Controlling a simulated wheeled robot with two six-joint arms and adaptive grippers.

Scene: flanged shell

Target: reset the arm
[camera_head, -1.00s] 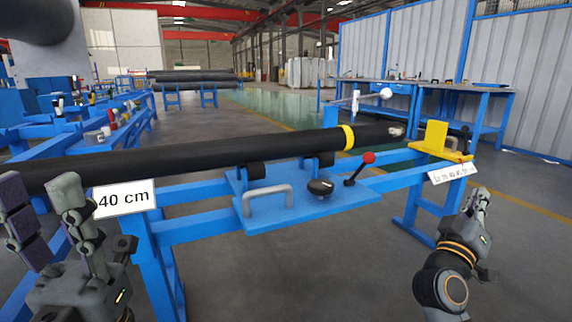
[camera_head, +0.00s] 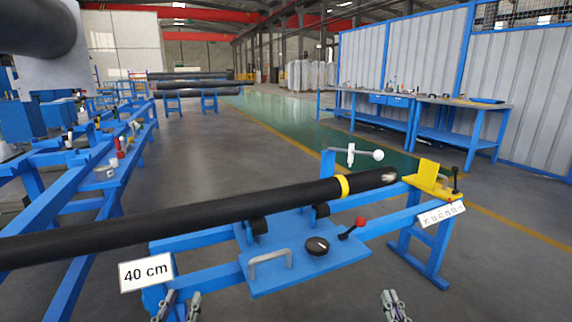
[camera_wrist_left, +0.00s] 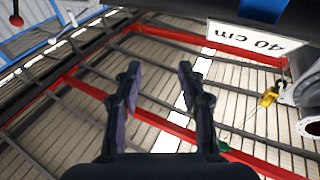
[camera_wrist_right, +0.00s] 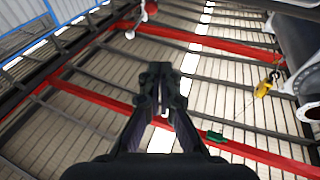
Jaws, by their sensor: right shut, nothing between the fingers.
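My left gripper (camera_head: 176,305) shows at the bottom edge of the head view, left of centre, in front of the blue stand. In the left wrist view its two fingers (camera_wrist_left: 158,85) stand apart with nothing between them. My right gripper (camera_head: 396,305) shows at the bottom edge, right of centre, over bare floor. In the right wrist view its fingers (camera_wrist_right: 161,80) are closed together and empty. Both wrist cameras look up towards the roof. Most of both arms is out of the head view.
A long black pipe (camera_head: 130,222) with a yellow ring (camera_head: 342,187) lies on the blue stand (camera_head: 300,262). The stand has a grey handle, a black knob, a red-tipped lever and a 40 cm sign (camera_head: 146,271). A yellow stop (camera_head: 428,174) is at the right end. Floor right of it is clear.

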